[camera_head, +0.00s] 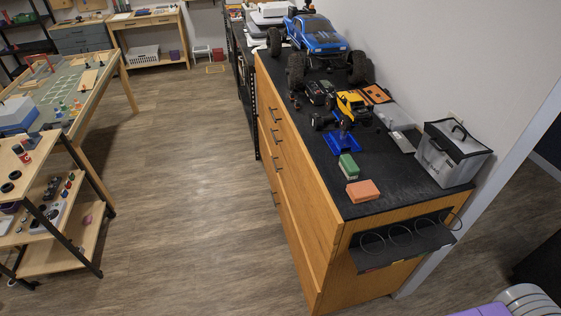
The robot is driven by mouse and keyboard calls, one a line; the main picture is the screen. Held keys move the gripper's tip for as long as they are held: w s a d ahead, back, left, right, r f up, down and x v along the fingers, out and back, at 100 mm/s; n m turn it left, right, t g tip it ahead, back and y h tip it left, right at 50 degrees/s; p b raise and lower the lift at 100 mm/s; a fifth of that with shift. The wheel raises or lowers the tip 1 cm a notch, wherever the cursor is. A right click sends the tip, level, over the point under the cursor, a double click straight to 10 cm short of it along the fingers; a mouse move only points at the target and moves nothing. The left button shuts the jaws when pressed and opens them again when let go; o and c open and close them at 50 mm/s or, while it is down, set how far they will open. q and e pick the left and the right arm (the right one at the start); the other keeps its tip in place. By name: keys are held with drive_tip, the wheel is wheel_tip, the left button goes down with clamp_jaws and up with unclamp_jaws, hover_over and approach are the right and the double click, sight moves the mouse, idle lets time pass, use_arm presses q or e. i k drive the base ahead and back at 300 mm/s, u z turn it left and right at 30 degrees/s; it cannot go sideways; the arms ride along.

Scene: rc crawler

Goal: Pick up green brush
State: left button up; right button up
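The green brush (348,166) is a small green block with a paler lower edge. It lies on the black top of the wooden cabinet (330,186), toward the near end. An orange block (362,191) lies just in front of it, close by.
A large blue monster truck (318,34) is farther back. A black rack with rings (405,246) juts from the cabinet's near end. The floor (190,170) left of the cabinet is open.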

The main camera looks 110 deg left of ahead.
sight(348, 165)
drive_tip(key=u, duration=2.15)
